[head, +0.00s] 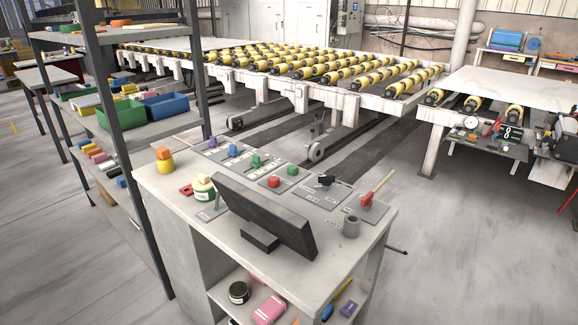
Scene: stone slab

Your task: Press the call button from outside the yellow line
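No gripper of mine is in the head view. A grey control desk (165,205) stands in the front middle. Its sloped top carries panels with a red button (273,181), a green button (292,170), a black knob (326,180) and a red-based lever (367,200). Purple, blue and green controls (233,150) sit further left. No label I can read marks any of them as the call button. A small control box (348,15) with a screen is on the far back wall.
A dark monitor (265,213) stands on the desk. A metal shelf (120,110) with bins blocks the left. A roller conveyor (290,65) with yellow rollers crosses behind. A slab table (510,88) stands right. The floor at right front (480,260) is clear.

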